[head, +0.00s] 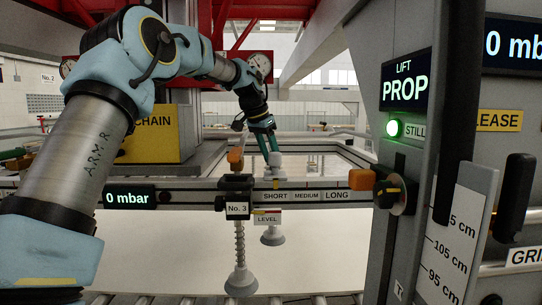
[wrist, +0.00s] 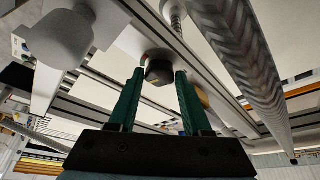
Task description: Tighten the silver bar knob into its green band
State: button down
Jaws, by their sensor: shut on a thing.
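My gripper (head: 273,148) reaches down to the long silver bar (head: 330,184) in the head view, with its green fingers just behind the bar's front edge. In the wrist view the green fingers of my gripper (wrist: 158,76) stand on either side of a dark, faceted knob (wrist: 159,71), and they are shut on it. The knob sits against the silver bar's face (wrist: 205,85). In the head view the knob is too small and covered to make out.
An orange lever (head: 236,158) stands left of my gripper above the No. 3 suction cup (head: 240,281). A second cup (head: 272,236) hangs under the bar. A control panel (head: 405,150) with a rotary knob (head: 391,193) stands at right. A yellow chain box (head: 155,135) is behind my arm.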

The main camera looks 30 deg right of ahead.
jog(key=shift+c, duration=1.7)
grip_release()
jog(key=b+v, duration=0.2)
jog(key=v, duration=0.9)
jog(key=shift+f, duration=0.1)
